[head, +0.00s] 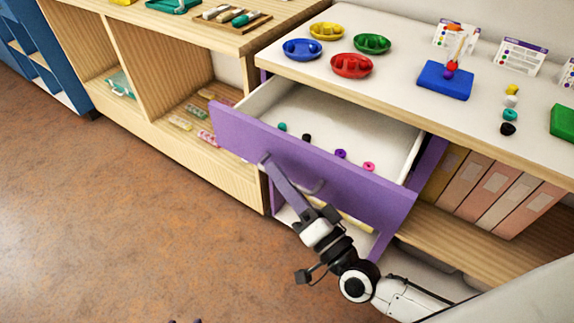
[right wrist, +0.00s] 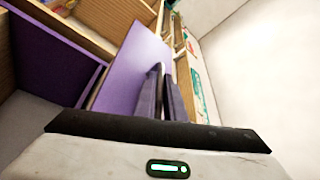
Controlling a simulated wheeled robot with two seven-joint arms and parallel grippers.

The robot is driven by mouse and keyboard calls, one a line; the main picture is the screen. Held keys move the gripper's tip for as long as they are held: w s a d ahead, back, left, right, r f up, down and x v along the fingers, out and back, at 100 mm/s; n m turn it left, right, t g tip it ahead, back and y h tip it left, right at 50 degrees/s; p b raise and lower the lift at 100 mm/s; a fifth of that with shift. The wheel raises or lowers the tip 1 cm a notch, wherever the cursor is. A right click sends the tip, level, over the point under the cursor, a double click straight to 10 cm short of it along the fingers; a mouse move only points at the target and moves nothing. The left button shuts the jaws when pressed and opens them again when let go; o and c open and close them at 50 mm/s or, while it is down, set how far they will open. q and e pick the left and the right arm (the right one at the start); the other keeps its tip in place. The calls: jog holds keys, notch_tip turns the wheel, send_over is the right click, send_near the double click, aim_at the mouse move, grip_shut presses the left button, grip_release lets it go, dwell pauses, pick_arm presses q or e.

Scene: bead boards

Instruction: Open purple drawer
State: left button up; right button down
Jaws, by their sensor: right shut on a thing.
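The purple drawer (head: 345,185) under the white tabletop stands pulled out, its white inside open to view. Several beads lie in it: teal, black, purple and pink. My right gripper (head: 267,160) is at the drawer front, shut on the handle. In the right wrist view, the fingers (right wrist: 160,90) are close together against the purple front (right wrist: 128,65); the grip itself is hard to see there.
On the tabletop are yellow, blue, green and red bowls (head: 352,66), a blue bead board (head: 445,80), cards and loose beads. Binders (head: 490,195) stand on the shelf right of the drawer. A wooden shelf unit (head: 150,75) is at left. The brown floor before the drawer is clear.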

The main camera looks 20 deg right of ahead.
jog(key=s+a+p, duration=0.1)
jog(key=s+a, duration=0.3)
jog(key=a, duration=0.1)
jog(key=shift+s+a, duration=0.2)
jog(key=shift+a, duration=0.15)
jog(key=c, duration=1.8)
grip_release()
jog(key=shift+c, duration=0.2)
jog(key=shift+d, duration=0.1)
